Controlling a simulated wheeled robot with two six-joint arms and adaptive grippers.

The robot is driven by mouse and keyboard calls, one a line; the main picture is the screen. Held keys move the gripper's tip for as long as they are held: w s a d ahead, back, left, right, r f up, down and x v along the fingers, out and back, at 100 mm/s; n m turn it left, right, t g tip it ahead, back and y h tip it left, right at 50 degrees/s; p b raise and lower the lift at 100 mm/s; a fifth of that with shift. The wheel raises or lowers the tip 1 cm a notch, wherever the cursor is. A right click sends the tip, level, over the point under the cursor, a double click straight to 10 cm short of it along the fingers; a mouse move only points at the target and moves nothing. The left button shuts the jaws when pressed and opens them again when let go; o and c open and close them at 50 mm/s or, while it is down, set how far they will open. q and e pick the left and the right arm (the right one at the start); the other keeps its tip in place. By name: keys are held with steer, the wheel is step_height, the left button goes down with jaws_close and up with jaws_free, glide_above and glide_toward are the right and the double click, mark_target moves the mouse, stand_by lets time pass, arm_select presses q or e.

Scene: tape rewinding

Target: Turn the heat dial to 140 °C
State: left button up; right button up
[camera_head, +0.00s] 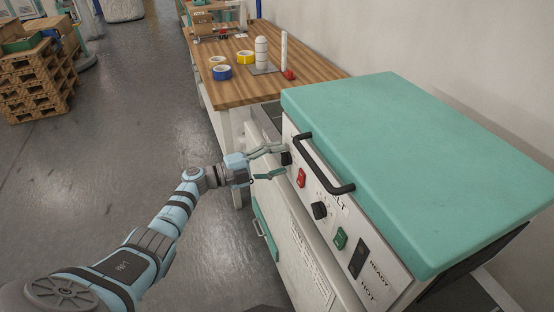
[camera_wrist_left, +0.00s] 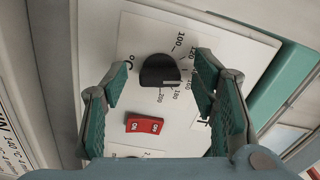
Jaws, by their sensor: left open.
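The heat dial is a black knob (camera_wrist_left: 160,70) on the machine's light front panel, ringed by printed numbers from 100 to 200. Its white mark points right in the left wrist view, toward the higher numbers; the exact reading is unclear because a finger covers part of the scale. The dial also shows in the head view (camera_head: 286,158). My left gripper (camera_head: 268,162) is open in front of the panel. In the left wrist view its fingers (camera_wrist_left: 163,90) stand on either side of the dial, apart from it. My right gripper is not in view.
A red switch (camera_wrist_left: 145,124) sits beside the dial. Farther along the panel are a second black knob (camera_head: 319,210), a green switch (camera_head: 340,238) and a dark display (camera_head: 358,258). A black handle (camera_head: 325,168) juts from the teal lid (camera_head: 410,150). A wooden table (camera_head: 240,88) stands behind.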

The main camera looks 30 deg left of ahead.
arm_select(q)
steer(key=v, duration=1.1)
steer(key=shift+s+a, duration=0.2)
steer(key=shift+a, duration=0.05)
